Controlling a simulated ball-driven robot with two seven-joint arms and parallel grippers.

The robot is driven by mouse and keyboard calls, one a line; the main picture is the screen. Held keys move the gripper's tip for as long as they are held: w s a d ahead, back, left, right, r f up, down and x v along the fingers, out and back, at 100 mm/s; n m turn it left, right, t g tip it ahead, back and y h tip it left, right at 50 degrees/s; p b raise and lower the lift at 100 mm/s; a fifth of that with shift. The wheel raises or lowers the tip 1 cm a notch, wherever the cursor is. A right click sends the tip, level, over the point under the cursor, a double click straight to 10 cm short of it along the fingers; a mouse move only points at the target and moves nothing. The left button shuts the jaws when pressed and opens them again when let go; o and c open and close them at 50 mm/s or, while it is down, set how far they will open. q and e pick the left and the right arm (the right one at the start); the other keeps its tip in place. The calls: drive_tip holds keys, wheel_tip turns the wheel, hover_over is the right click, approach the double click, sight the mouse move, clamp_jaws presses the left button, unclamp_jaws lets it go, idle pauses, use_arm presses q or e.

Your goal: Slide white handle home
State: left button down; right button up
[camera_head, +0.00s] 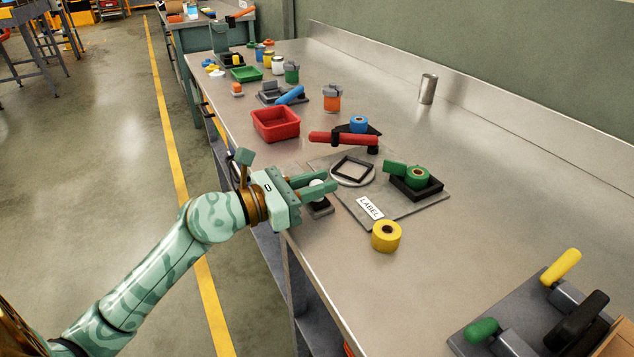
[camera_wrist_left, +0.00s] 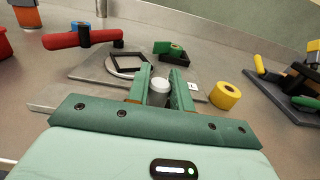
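The white handle (camera_head: 317,184) is a short, round-topped knob above a small dark block (camera_head: 319,208) at the bench's front edge. My right gripper is not in view.
A grey plate (camera_head: 425,203) beyond the gripper carries a round disc, a black square frame (camera_head: 353,169), a green roll (camera_head: 417,177) and a LABEL tag (camera_head: 370,208). A yellow roll (camera_head: 386,236) stands at right. A red tray (camera_head: 276,125) lies farther back.

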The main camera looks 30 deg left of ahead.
sight(292, 169)
use_arm(q)
drive_tip(key=a+b, duration=0.1)
drive_tip(key=w+a, duration=0.1)
drive_tip(key=w+a+b, duration=0.1)
drive_tip(key=a, duration=0.1)
drive_tip(key=shift+w+f+b, duration=0.25)
drive_tip(key=shift+f+b, duration=0.05)
drive_tip(key=shift+f, duration=0.1)
drive_tip(key=w+a+b, duration=0.1)
drive_tip(key=a, duration=0.1)
drive_tip(key=w+a+b, duration=0.2)
drive_tip(key=a, duration=0.1)
drive_tip(key=shift+w+a+r+b, duration=0.15)
drive_tip(key=shift+a+b, duration=0.2)
drive_tip(key=shift+a+r, duration=0.1)
drive_tip(key=shift+r, duration=0.3)
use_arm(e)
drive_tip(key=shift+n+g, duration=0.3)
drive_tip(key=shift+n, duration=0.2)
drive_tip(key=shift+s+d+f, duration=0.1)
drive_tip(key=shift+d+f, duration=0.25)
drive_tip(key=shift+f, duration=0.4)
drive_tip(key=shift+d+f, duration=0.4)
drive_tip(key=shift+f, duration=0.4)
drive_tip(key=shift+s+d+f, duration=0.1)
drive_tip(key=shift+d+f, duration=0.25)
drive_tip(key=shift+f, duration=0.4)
